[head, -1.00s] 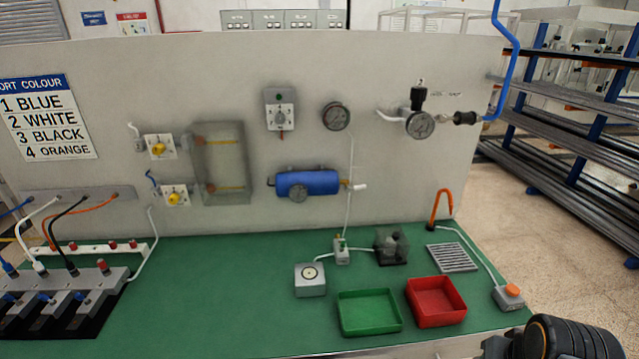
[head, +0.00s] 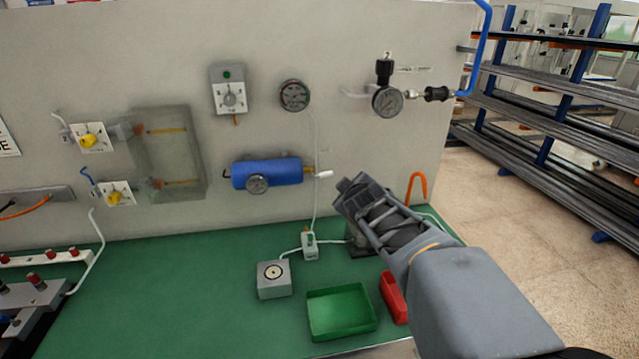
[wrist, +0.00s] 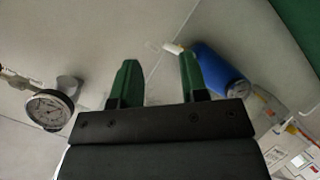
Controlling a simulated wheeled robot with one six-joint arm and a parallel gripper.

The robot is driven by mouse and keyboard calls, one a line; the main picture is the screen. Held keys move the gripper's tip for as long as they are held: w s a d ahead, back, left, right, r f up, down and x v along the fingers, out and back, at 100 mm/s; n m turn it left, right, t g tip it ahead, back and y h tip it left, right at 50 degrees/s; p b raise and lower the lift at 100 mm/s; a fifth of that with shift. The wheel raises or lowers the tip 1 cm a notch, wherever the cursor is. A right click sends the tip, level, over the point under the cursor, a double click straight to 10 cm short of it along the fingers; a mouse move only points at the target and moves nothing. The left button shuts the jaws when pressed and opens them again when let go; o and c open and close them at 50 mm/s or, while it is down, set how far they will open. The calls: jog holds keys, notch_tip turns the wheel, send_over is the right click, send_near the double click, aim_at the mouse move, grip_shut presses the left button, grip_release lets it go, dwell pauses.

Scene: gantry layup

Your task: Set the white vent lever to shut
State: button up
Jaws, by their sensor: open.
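The white vent lever (head: 324,174) sticks out to the right from the brass fitting at the right end of the blue cylinder (head: 268,173) on the panel. In the wrist view the lever (wrist: 173,48) shows just beyond the right fingertip, beside the blue cylinder (wrist: 218,70). My gripper (head: 352,187) is in front of the panel, a little right of and below the lever in the head view. In the wrist view its two green-tipped fingers (wrist: 158,80) are apart with nothing between them. No contact with the lever is visible.
A pressure gauge (head: 295,95) is above the lever, and a regulator gauge (head: 387,101) is at upper right. A thin white tube (head: 316,140) runs down near the lever. A green tray (head: 341,311) and partly hidden red tray (head: 393,297) sit on the bench below.

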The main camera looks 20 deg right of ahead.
aim_at(327, 174)
jog(key=w+d+r+n+t+y+b, duration=0.1)
jog(key=w+d+n+t+y+b, duration=0.45)
jog(key=n, duration=0.85)
jog(key=s+d+f+n+g+y, duration=0.1)
jog(key=s+f+n+g+y, duration=0.2)
jog(key=n+y, duration=0.55)
jog(key=shift+t, duration=0.25)
jog(key=x, duration=1.3)
jog(key=shift+w+f+p, duration=0.1)
jog(key=shift+f+p, duration=0.15)
jog(key=shift+p, duration=0.1)
grip_shut()
